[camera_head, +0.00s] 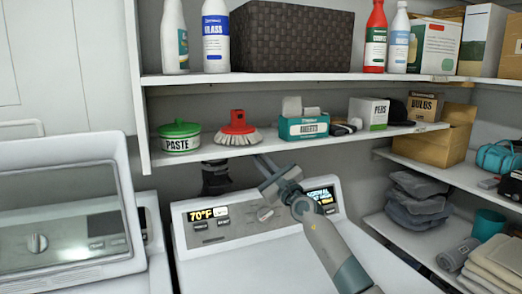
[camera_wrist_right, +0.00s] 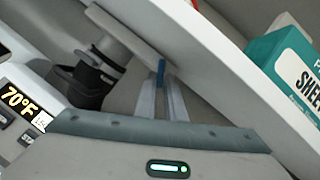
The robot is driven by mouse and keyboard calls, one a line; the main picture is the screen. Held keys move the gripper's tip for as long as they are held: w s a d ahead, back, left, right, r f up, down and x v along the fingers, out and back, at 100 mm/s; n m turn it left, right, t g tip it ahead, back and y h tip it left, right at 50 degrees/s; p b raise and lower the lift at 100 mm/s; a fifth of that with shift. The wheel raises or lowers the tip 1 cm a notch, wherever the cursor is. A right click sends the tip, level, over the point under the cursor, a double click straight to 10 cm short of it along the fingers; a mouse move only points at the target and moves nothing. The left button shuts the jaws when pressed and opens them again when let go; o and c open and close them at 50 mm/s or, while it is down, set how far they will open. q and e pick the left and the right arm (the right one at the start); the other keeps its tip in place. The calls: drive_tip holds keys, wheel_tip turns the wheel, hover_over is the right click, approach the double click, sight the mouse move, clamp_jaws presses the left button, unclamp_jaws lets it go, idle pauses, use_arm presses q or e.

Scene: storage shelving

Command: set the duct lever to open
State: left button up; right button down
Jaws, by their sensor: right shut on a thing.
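The duct (camera_head: 215,178) is a dark pipe behind the dryer, under the lower shelf. In the wrist view the duct (camera_wrist_right: 92,85) shows as a dark collar with a grey pipe above it. A small blue piece, seemingly the lever (camera_wrist_right: 160,72), shows between the fingertips of my right gripper (camera_wrist_right: 161,84). The right gripper (camera_head: 262,162) is shut on it, beside the duct and just below the shelf edge. The fingers and shelf hide much of the lever, so its setting cannot be told. My left gripper is not in view.
The dryer panel (camera_head: 240,222) lies just below my right arm. The lower shelf (camera_head: 290,140) is close above the gripper and carries a red brush (camera_head: 237,126), a paste tub (camera_head: 180,138) and a sheets box (camera_head: 303,127). A washer (camera_head: 60,220) stands at left.

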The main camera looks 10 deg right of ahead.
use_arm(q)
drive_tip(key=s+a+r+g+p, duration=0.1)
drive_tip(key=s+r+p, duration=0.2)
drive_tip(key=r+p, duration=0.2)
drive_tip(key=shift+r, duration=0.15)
use_arm(e)
drive_tip(key=shift+s+a+f+m+t+h, duration=0.1)
drive_tip(key=shift+a+m+t+h, duration=0.4)
drive_tip(key=shift+m, duration=1)
drive_tip(key=shift+s+a+f+m+t+h, duration=0.2)
drive_tip(key=shift+m+h, duration=0.65)
drive_tip(key=shift+m, duration=0.65)
drive_tip(key=shift+a+f+m+t+h, duration=0.1)
drive_tip(key=shift+a+m+t+h, duration=0.4)
drive_tip(key=shift+m, duration=1)
drive_tip(key=shift+d, duration=0.25)
drive_tip(key=c, duration=2.1)
unclamp_jaws()
drive_tip(key=shift+r, duration=0.1)
use_arm(q)
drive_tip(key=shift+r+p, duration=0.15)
drive_tip(key=shift+p, duration=0.15)
use_arm(e)
drive_tip(key=shift+s, duration=0.15)
